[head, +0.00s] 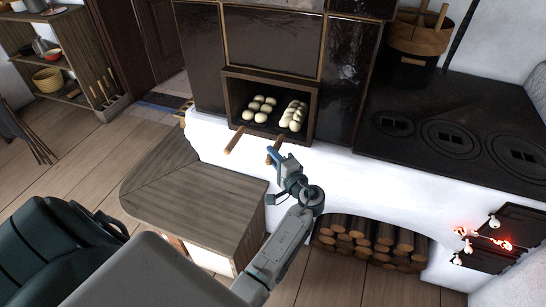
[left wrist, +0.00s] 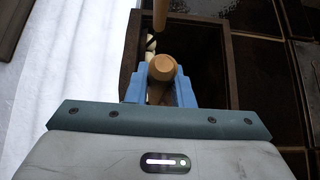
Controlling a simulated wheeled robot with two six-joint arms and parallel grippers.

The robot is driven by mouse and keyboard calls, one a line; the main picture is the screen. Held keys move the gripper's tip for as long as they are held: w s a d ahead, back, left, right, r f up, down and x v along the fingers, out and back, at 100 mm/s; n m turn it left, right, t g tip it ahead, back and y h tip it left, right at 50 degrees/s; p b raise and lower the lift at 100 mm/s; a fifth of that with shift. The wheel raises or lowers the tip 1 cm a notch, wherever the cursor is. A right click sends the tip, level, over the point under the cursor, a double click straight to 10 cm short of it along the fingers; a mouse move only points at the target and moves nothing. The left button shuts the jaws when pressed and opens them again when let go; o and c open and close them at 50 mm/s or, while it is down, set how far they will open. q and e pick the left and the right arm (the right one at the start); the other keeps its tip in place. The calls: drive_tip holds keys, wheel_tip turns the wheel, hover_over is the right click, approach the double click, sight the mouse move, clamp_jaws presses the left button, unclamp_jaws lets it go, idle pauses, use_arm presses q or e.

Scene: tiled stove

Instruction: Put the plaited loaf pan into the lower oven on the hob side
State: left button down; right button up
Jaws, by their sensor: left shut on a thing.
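A dark oven opening (head: 313,128) in the tiled stove holds two batches of pale dough. The left batch (head: 261,107) looks like separate round rolls; the right one (head: 294,115) looks like a plaited loaf. Two wooden handles stick out of the opening, a left one (head: 234,140) and a right one (head: 276,147). My left gripper (head: 273,155) is shut on the right handle near its outer end. In the left wrist view, its blue fingers (left wrist: 161,88) close around the round handle end (left wrist: 161,68). The pans' bodies are mostly hidden. My right gripper is out of view.
A wooden bench (head: 195,205) stands below left of the oven. Firewood (head: 370,240) fills a low arch. Glowing fire shows by a small door (head: 510,225) at lower right.

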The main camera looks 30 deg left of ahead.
use_arm(q)
drive_tip(key=shift+f+b, duration=0.2)
drive_tip(key=shift+b, duration=0.2)
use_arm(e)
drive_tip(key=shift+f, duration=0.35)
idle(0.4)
use_arm(q)
drive_tip(key=c, duration=1.2)
unclamp_jaws()
drive_tip(key=shift+f, duration=0.1)
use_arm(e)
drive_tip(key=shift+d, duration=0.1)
